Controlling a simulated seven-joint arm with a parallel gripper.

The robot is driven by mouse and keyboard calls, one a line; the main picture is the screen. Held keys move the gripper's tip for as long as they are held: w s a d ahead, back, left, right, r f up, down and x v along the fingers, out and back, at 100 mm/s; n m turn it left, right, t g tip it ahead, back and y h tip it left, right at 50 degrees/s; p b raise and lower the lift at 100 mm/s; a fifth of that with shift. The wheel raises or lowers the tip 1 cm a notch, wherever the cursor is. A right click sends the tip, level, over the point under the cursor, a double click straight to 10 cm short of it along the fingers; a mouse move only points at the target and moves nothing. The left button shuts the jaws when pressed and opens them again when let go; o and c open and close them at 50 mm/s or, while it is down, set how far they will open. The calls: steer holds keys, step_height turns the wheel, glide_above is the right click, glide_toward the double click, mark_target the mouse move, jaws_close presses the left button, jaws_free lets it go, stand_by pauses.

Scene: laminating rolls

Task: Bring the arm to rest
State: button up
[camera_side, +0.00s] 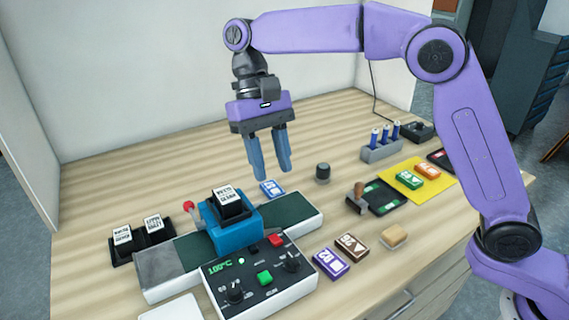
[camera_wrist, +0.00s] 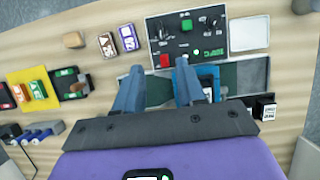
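My gripper (camera_side: 270,171) hangs in the air above the table, behind and right of the blue laminator housing (camera_side: 234,236). Its two blue fingers point down with a gap between them, and nothing is held. In the wrist view my gripper (camera_wrist: 160,88) also shows its fingers apart, with the laminator belt and control panel beyond them. A black cartridge with a white label (camera_side: 230,200) sits in the top of the blue housing. A control panel (camera_side: 262,276) with a green display, knobs and buttons stands in front of it.
A black holder with labelled cartridges (camera_side: 140,240) stands at the left. Loose cards (camera_side: 330,262), a wooden-handled stamp (camera_side: 357,196), a yellow mat (camera_side: 440,186) and a rack of blue tubes (camera_side: 380,151) lie to the right. The back left of the table (camera_side: 130,185) is clear.

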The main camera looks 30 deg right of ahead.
steer(key=s+d+f+n+t, duration=0.1)
steer(key=s+d+f+n, duration=0.2)
steer(key=s+d, duration=0.5)
steer(key=s+d+f+n+t, duration=0.2)
steer(key=s+d+n, duration=0.3)
steer(key=s+d, duration=0.3)
steer(key=s+d+f+n+t, duration=0.1)
steer(key=s+d+f+n, duration=0.3)
steer(key=s+d, duration=0.4)
steer(key=shift+s+d+n+t, duration=0.3)
steer(key=shift+s+d, duration=0.05)
steer(key=shift+s, duration=0.3)
